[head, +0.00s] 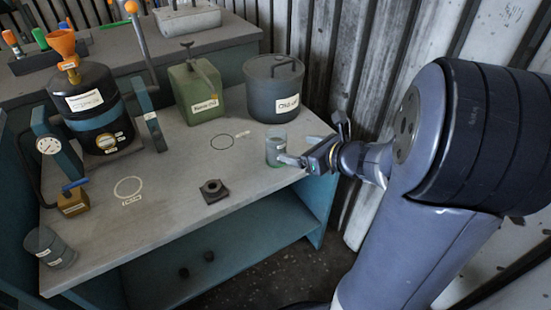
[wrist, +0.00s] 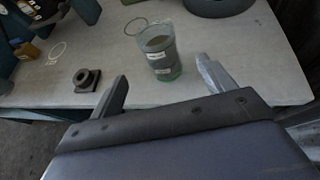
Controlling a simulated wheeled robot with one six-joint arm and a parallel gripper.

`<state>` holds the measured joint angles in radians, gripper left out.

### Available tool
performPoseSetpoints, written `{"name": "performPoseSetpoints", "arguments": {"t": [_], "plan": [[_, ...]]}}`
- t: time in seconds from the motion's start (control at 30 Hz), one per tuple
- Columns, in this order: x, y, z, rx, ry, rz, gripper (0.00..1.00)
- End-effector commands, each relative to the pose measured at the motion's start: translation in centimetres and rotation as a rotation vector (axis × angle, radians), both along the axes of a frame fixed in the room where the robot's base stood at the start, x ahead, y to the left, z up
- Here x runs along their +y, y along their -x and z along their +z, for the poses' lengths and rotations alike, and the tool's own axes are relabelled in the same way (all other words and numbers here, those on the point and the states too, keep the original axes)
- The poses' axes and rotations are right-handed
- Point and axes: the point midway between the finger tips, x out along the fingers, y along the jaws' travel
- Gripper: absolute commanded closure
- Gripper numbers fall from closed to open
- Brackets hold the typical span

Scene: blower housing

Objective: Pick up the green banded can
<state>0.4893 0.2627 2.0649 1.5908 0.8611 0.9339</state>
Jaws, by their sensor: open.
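The green banded can (head: 276,150) stands upright near the right end of the grey bench. It is a small grey can with a pale label and a green band at its base. In the wrist view the can (wrist: 159,52) stands ahead of my gripper, a little above the level of the two fingertips in the picture. My gripper (head: 308,150) is just right of the can in the head view. In the wrist view my gripper (wrist: 163,75) is open, with one finger to each side of the line to the can and nothing held.
A green fuel can (head: 194,92) and a dark lidded pot (head: 273,88) stand behind the can. A dark nut-like block (head: 212,191) lies front left. Another grey can (head: 49,248) stands at the far left. Drawn circles (head: 128,187) mark the bench top. A corrugated wall rises behind.

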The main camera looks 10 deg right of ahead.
Motion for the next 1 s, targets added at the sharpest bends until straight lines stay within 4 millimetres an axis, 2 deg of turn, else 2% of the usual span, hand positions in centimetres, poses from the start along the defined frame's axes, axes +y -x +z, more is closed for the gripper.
{"name": "performPoseSetpoints", "arguments": {"t": [0.3,0.57,0.77,0.9,1.0], "plan": [[1.9,-3.5,-2.2,0.003,-0.009,-0.004,0.22],[2.6,-4.8,-2.9,0.002,-0.007,-0.006,0.22],[3.9,-6.7,-4.8,0.004,-0.007,-0.002,0.22],[4.6,-8.1,-5.3,0.003,-0.007,-0.003,0.22],[4.6,-8.3,-5.2,0.001,-0.006,-0.006,0.22]]}}
